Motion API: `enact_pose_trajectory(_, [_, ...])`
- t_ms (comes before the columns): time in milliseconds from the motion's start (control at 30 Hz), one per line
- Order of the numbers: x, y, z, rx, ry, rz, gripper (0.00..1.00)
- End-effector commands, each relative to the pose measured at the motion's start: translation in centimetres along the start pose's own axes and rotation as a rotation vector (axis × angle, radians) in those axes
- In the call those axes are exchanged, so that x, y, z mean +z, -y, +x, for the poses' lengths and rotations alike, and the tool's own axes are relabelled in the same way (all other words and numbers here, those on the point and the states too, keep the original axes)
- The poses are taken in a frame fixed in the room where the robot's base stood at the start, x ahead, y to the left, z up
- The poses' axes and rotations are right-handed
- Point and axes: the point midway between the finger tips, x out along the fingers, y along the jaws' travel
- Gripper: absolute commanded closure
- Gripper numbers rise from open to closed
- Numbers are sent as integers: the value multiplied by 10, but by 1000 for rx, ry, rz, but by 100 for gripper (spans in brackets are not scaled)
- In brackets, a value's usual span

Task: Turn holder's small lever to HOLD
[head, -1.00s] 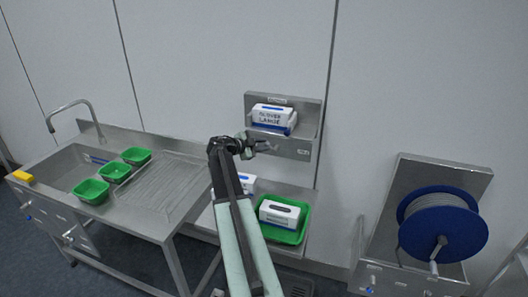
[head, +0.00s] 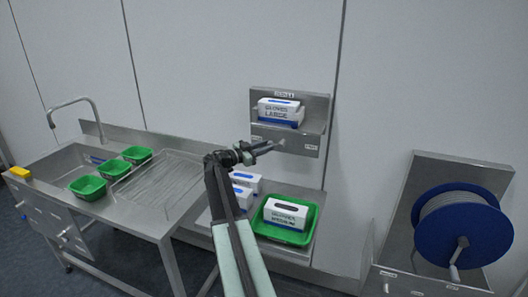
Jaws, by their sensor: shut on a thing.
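The steel wall holder (head: 318,118) hangs in the middle of the head view, with a white and blue box marked GLOVES LARGE (head: 281,112) in it. Its front plate has a small label at each side, too small to read. The small lever (head: 281,142) is at the middle of this plate, mostly hidden by my gripper. My gripper (head: 270,147) reaches in from the left in front of the plate, its fingers shut on the lever. Which label the lever points to cannot be told.
Below the holder, a green tray (head: 311,226) holds a white glove box (head: 285,213); more white boxes (head: 246,181) stand beside it. A sink bench with green bowls (head: 88,187) and a wire rack (head: 158,180) is at left. A blue hose reel (head: 425,228) is at right.

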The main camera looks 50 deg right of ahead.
Motion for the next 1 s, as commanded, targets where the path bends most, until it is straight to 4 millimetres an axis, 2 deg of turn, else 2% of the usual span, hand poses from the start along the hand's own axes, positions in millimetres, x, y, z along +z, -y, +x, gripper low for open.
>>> enact_pose_trajectory(500, [0, -4, 3, 7, -11, -16, 100])
enact_pose_trajectory(533, [0, -4, 3, 7, -11, -16, 69])
enact_pose_trajectory(600, [0, -3, 2, 6, -11, -16, 54])
enact_pose_trajectory(867, [0, -1, 1, 1, -11, -16, 54])
enact_pose_trajectory(1000, [1, -2, -10, 0, -11, -16, 54])
